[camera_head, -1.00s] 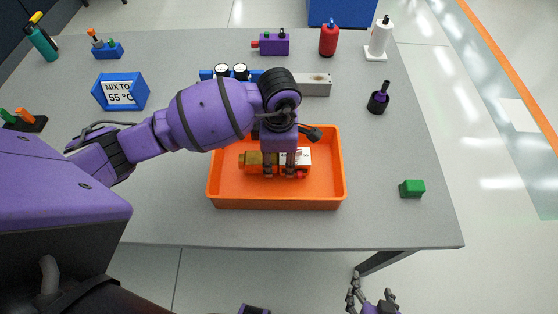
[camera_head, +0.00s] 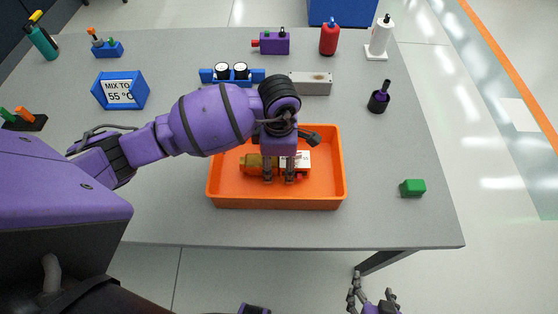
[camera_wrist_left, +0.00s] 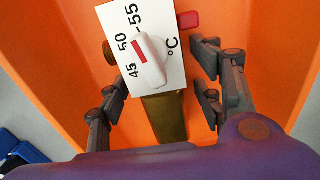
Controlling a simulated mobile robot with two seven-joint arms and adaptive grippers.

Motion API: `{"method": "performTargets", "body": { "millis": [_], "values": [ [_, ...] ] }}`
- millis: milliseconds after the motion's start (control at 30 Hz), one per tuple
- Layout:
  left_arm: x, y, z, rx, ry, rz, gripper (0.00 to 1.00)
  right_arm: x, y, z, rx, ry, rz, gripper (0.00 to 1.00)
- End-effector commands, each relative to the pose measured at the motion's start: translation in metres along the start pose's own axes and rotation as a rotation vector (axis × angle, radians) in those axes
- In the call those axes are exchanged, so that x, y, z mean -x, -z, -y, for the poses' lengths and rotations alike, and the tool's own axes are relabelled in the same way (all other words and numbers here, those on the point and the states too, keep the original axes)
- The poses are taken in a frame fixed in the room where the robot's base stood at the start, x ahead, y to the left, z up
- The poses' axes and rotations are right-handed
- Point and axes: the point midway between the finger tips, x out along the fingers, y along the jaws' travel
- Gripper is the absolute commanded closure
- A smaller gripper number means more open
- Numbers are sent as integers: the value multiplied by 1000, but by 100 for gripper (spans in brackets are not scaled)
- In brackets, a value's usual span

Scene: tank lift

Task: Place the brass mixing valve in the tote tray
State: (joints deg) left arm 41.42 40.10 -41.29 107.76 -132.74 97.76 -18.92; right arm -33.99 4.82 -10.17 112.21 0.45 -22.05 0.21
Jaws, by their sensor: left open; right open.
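The brass mixing valve (camera_head: 252,165) lies inside the orange tote tray (camera_head: 227,203). In the left wrist view its brass body (camera_wrist_left: 166,115) carries a white scale plate marked 45, 50, 55 °C and a white knob with a red stripe. My left gripper (camera_head: 278,180) is open above the valve inside the tray. In the left wrist view its fingers (camera_wrist_left: 160,98) stand apart on both sides of the valve, with gaps visible. My right gripper (camera_head: 373,300) is open and empty at the bottom edge, in front of the table.
A green block (camera_head: 412,188) lies right of the tray. A blue "MIX TO 55 °C" sign (camera_head: 120,90) stands left. The table's right front is mostly clear.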

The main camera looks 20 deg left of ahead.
Motion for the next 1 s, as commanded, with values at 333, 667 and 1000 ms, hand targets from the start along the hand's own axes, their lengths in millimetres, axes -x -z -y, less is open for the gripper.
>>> {"method": "performTargets", "body": {
  "millis": [333,667,1000],
  "values": [
    [61,-1,-2,-2,-7,3,40,1,4,3,-6,3,-5,36],
    [115,0,-1,-1,-2,1,40,3,0,0,4,3,4,36],
    [123,0,0,0,0,1,40,4,-3,-2,9,2,8,36]
  ]
}}
